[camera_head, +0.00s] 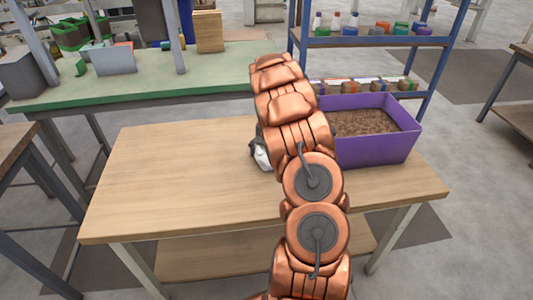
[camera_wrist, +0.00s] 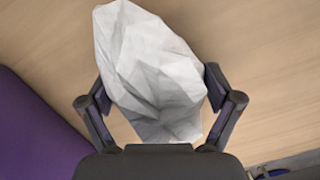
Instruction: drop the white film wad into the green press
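The white film wad (camera_wrist: 155,75) is a crumpled, faceted white lump that fills the middle of the wrist view. My gripper (camera_wrist: 158,85) has one finger on each side of it, and both fingertips appear to press against its sides. In the head view only a small part of the wad (camera_head: 262,158) shows at the left edge of my arm, over the wooden table. My arm hides most of the gripper there. I cannot tell whether the wad touches the tabletop. I cannot pick out a green press for sure; green box-like shapes (camera_head: 72,35) stand at the back left.
A purple bin (camera_head: 375,152) of brown pellets stands on the wooden table (camera_head: 170,175), right of my arm. The table's left half is clear. Behind are a green-topped bench (camera_head: 135,86) and a blue shelf rack (camera_head: 380,42) with bottles and small items.

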